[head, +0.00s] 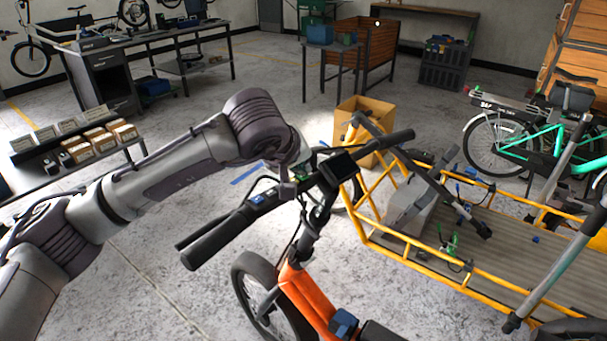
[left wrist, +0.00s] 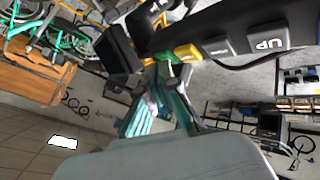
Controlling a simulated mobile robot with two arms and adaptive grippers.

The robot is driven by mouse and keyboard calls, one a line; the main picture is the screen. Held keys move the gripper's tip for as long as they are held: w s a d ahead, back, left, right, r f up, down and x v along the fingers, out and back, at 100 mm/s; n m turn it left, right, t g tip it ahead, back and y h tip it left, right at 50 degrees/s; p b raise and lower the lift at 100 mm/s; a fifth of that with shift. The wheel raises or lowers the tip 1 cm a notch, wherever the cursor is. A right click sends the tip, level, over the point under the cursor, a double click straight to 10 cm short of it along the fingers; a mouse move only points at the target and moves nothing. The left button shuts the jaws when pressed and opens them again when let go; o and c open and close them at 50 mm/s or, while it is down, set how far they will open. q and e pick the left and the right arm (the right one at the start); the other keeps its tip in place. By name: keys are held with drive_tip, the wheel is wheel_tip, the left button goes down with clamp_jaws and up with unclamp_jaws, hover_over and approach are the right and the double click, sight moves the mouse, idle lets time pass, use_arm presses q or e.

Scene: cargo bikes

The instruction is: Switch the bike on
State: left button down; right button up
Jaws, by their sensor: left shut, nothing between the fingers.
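The orange bike (head: 305,300) stands in the lower middle of the head view, with a black handlebar (head: 225,235) and a dark display (head: 337,167). In the left wrist view, a dark control strip on the bar carries a green button (left wrist: 164,57), a yellow button (left wrist: 188,52), a plain grey button (left wrist: 218,46) and a grey button marked UP (left wrist: 268,42). My left gripper (head: 292,188) is shut and empty at the bar, just left of the display. Its fingertips (left wrist: 160,72) are close to the green button; I cannot tell whether they touch it. My right gripper is out of view.
A yellow-framed cargo bike (head: 400,242) stands close on the right, with a teal bike (head: 520,150) behind it. A cardboard box (head: 362,115) is beyond the handlebar. A shelf with small boxes (head: 102,138) is at left. Open floor lies at lower left.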

use_arm(q)
drive_tip(key=shift+f, duration=0.15)
drive_tip(key=shift+r, duration=0.65)
drive_tip(key=shift+w+d+r+p, duration=0.1)
drive_tip(key=shift+r+p, duration=0.6)
drive_tip(key=shift+r, duration=0.85)
drive_tip(key=shift+w+d+r+p, duration=0.1)
drive_tip(key=shift+r+p, duration=0.6)
drive_tip(key=shift+r, duration=0.8)
drive_tip(key=shift+a+f, duration=0.1)
